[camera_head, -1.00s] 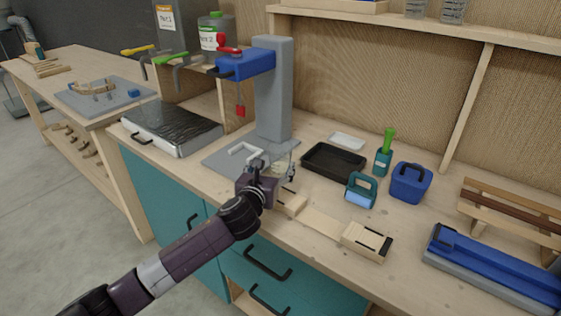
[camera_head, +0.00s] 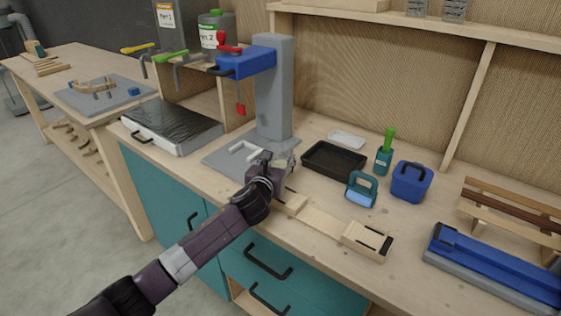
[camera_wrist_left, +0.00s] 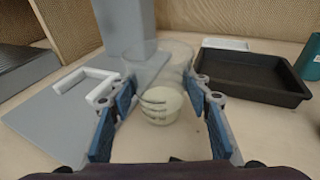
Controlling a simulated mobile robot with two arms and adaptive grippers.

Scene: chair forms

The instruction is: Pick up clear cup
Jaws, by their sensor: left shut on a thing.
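The clear cup (camera_wrist_left: 158,62) stands between the fingers of my left gripper (camera_wrist_left: 161,92) in the left wrist view. It is see-through, with pale contents low inside and several dark marks on its side. My left gripper is shut on the cup, with one blue-padded finger on each side. In the head view, the left gripper (camera_head: 279,167) is at the front of the drill stand's grey base (camera_head: 218,159). It hides most of the clear cup (camera_head: 286,152) there. I cannot tell whether the cup touches the surface. My right gripper is not in view.
A white U-shaped piece (camera_head: 247,152) lies on the grey base beside the column (camera_head: 273,90). A black tray (camera_head: 334,160) is close on the right.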

